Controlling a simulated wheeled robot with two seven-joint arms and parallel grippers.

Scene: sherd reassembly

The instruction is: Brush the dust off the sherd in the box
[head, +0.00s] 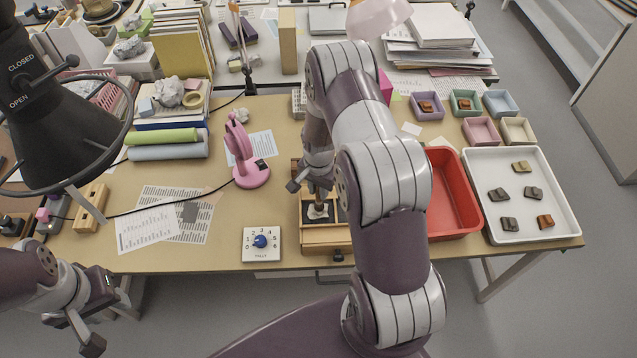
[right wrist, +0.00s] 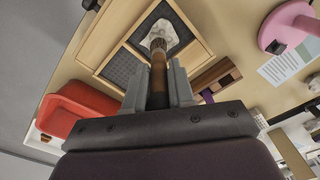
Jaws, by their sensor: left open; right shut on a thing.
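The wooden box (head: 325,234) stands at the table's front middle, partly hidden by my right arm. It has dark-lined compartments, clearer in the right wrist view (right wrist: 97,45). A pale, whitish sherd (right wrist: 171,32) lies in one compartment; it also shows in the head view (head: 313,213). My right gripper (head: 314,182) is shut on a brush (right wrist: 158,75) with a brown handle. The brush points down, its bristles at or just above the sherd; I cannot tell if they touch. My left gripper (head: 84,318) is open and empty, off the table's front left edge.
A red tray (head: 453,196) and a white tray (head: 510,220) with several sherds stand right of the box. A tally dial (head: 261,244) and a pink stand (head: 246,165) are to its left. Papers (head: 165,217) lie further left. A dark lamp-like thing (head: 60,120) hangs at upper left.

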